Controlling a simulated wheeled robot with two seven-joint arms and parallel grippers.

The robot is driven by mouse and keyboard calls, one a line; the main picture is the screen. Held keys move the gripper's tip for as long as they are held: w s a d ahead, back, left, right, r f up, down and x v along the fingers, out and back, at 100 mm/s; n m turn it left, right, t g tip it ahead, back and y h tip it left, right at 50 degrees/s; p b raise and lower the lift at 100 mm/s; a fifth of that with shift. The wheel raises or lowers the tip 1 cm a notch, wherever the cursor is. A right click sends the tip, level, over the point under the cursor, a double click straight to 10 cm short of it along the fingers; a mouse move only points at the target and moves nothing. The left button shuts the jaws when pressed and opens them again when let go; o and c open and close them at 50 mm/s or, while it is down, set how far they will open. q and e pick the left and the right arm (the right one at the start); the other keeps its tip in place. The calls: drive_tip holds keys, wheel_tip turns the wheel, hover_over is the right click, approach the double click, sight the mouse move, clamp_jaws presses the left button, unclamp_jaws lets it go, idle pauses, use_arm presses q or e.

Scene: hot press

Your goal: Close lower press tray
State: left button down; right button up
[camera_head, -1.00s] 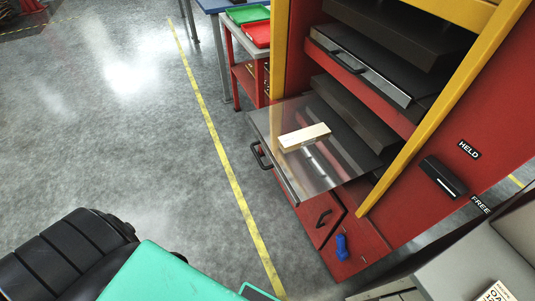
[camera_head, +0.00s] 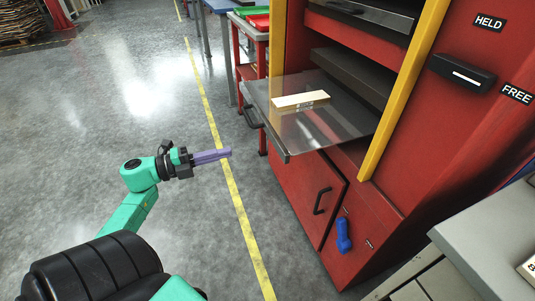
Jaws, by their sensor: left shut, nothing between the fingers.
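The lower press tray (camera_head: 350,119) is pulled out of the red and yellow press (camera_head: 430,155) toward the left. It has a clear surface and a dark handle (camera_head: 252,117) on its front edge. A pale wooden block (camera_head: 300,100) lies on it. My left gripper (camera_head: 228,153) is shut and empty, with purple fingers pointing right. In the picture it is left of and below the handle, apart from the tray. My right gripper is not in view.
The upper tray (camera_head: 365,14) sits inside the press. A lever (camera_head: 462,73) is between the HELD and FREE labels. A lower cupboard door has a handle (camera_head: 321,201), with a blue object (camera_head: 343,234) beside it. A grey surface (camera_head: 490,235) is at right.

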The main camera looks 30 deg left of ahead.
use_arm(q)
drive_tip(key=x, duration=1.2)
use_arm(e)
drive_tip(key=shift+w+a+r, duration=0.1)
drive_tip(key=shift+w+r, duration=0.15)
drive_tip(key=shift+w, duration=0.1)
use_arm(q)
drive_tip(key=shift+w, duration=0.1)
drive_tip(key=shift+w+d, duration=0.15)
drive_tip(key=shift+w, duration=0.05)
drive_tip(key=b, duration=0.3)
approach(346, 120)
drive_tip(key=b+x, duration=0.1)
drive_tip(key=x, duration=0.2)
drive_tip(key=b+x, duration=0.1)
drive_tip(key=x, duration=0.2)
drive_tip(key=f+b+x, duration=0.1)
drive_tip(key=x, duration=0.2)
drive_tip(key=shift+w+d+f, duration=0.1)
drive_tip(key=shift+w+d, duration=0.1)
drive_tip(key=shift+d, duration=0.05)
drive_tip(key=shift+w+d, duration=0.2)
drive_tip(key=shift+w, duration=0.05)
drive_tip(key=shift+r, duration=0.35)
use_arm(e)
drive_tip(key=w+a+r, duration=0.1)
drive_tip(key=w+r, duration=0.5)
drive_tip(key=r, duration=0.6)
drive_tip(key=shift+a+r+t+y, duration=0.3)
